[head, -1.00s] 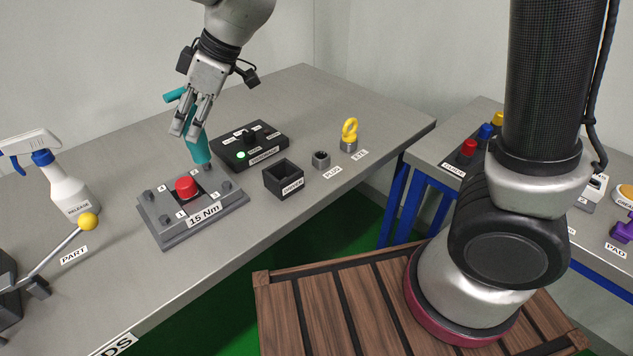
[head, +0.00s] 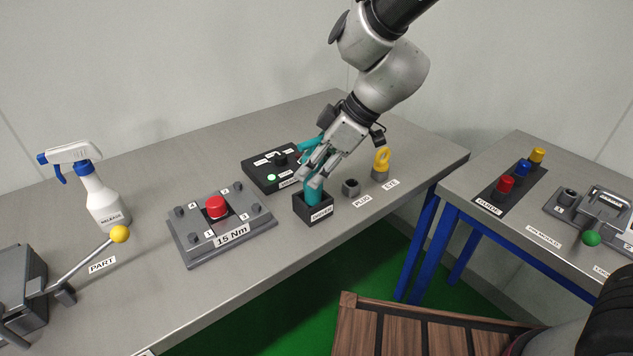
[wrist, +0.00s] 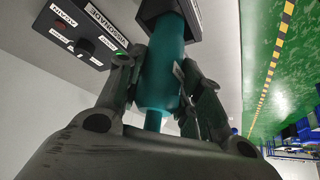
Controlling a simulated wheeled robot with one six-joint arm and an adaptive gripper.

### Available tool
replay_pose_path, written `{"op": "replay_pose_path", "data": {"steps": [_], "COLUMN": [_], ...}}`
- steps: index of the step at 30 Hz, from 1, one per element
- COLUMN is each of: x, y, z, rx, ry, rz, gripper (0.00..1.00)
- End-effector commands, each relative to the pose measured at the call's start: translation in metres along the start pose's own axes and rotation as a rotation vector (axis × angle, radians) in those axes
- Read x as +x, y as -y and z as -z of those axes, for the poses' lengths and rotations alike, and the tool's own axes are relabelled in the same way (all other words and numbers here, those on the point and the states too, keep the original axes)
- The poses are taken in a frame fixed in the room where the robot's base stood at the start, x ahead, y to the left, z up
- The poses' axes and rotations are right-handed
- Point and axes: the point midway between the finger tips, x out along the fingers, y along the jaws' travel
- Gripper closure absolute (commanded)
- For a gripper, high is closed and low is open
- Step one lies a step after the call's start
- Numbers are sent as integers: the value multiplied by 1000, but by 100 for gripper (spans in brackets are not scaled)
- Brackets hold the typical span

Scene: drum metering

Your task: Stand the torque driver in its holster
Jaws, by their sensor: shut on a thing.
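The teal torque driver (head: 314,190) stands near upright with its lower end inside the black square holster labelled DRIVER (head: 314,207). My gripper (head: 312,170) is shut on the driver's body above the holster. In the wrist view the fingers close on both sides of the teal driver (wrist: 162,72), and its end goes into the dark holster (wrist: 160,12) at the top of the picture. How deep the driver sits, and whether it touches the bottom, is hidden by the holster walls.
A black controller box (head: 270,168) with a green light is just behind left. The grey 15 Nm plate (head: 220,225) with a red knob lies left. A small grey socket (head: 351,187) and yellow eye bolt (head: 381,163) stand right. A spray bottle (head: 100,195) stands far left.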

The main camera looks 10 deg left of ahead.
Motion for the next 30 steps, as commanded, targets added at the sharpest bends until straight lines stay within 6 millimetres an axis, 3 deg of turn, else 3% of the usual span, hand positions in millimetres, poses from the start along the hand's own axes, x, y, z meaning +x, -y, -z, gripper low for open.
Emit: {"op": "replay_pose_path", "data": {"steps": [6, 19, 20, 22, 30], "x": [26, 32, 31, 31, 31], "y": [0, 0, 0, 0, 0], "z": [-17, -21, -21, -21, -21], "rx": [3, 2, 2, 1, 1], "ry": [2, 1, 1, 1, 1], "rz": [2, 0, 0, 0, 0], "gripper": [93, 93, 59, 46, 43]}}
